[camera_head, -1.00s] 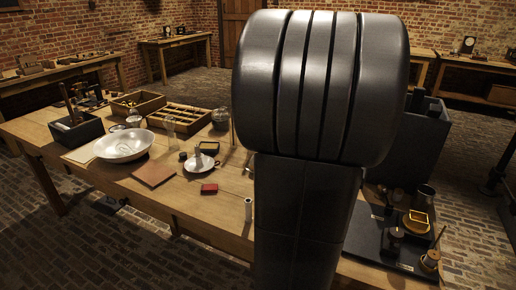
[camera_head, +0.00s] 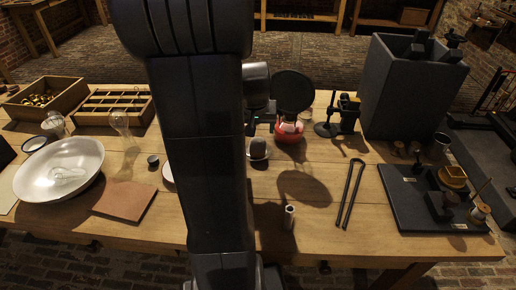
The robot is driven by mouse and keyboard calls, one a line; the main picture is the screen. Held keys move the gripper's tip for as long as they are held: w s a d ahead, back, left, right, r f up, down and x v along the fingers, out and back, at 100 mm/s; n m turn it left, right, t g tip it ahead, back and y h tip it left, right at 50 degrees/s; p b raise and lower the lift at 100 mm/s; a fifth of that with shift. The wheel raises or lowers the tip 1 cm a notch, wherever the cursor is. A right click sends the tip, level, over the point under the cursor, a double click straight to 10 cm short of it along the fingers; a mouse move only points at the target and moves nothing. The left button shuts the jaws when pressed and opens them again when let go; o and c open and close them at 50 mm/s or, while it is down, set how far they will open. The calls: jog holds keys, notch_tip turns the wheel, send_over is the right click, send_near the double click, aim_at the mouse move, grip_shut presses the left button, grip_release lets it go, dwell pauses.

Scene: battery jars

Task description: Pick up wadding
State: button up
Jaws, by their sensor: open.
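No piece of wadding can be made out for certain. A small dark grey rounded lump (camera_head: 258,147) sits on a pale base on the table, just right of my arm; I cannot tell what it is. My arm stands large across the middle and hides part of the table. Dark parts of my gripper (camera_head: 264,122) show beyond the arm, above the table and near that lump. Its fingertips are hard to make out, and nothing is seen held in it. A white dish (camera_head: 168,173) is mostly hidden behind my arm.
A white bowl (camera_head: 40,181), a brown mat (camera_head: 124,202) and wooden boxes (camera_head: 70,95) are at left. A red vessel (camera_head: 289,136), black tongs (camera_head: 348,192) and a small upright tube (camera_head: 290,218) are right of my arm. A black tray (camera_head: 405,205) and tall dark bin (camera_head: 393,95) stand further right.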

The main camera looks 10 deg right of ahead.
aim_at(257, 140)
jog(key=x, duration=0.3)
jog(key=shift+a, duration=0.15)
jog(key=shift+s+x, duration=0.25)
jog(key=shift+x, duration=1.3)
jog(key=shift+s+x, duration=0.2)
jog(key=shift+x, duration=1.35)
jog(key=shift+f, duration=0.15)
jog(key=c, duration=1.1)
